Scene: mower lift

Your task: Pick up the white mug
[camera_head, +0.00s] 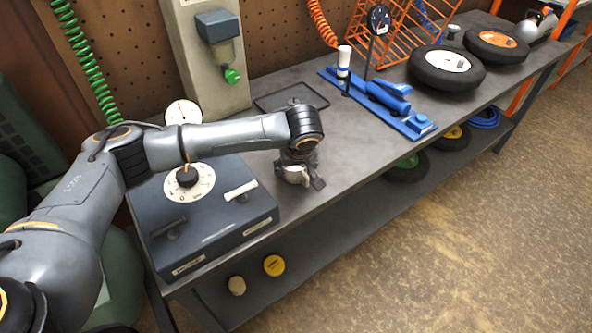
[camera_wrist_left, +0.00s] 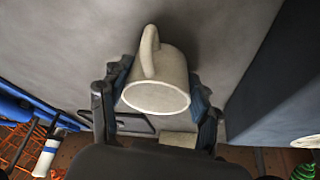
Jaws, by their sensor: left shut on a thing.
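The white mug (camera_wrist_left: 158,72) is between the two fingers of my left gripper in the left wrist view. Its handle is on the upper side and its round end faces the camera. In the head view only a small pale part of the mug (camera_head: 295,176) shows beneath my left gripper (camera_head: 302,175), over the grey workbench (camera_head: 345,140). My left gripper is shut on the mug, with a finger against either side. Whether the mug touches the bench top is hard to tell. My right gripper is in neither view.
A dark control box (camera_head: 215,225) with a dial stands close to the left of the gripper. A shallow black tray (camera_head: 290,97) lies behind it. A blue tool (camera_head: 385,100), an orange rack and black wheels (camera_head: 446,68) stand to the right. The bench front edge is near.

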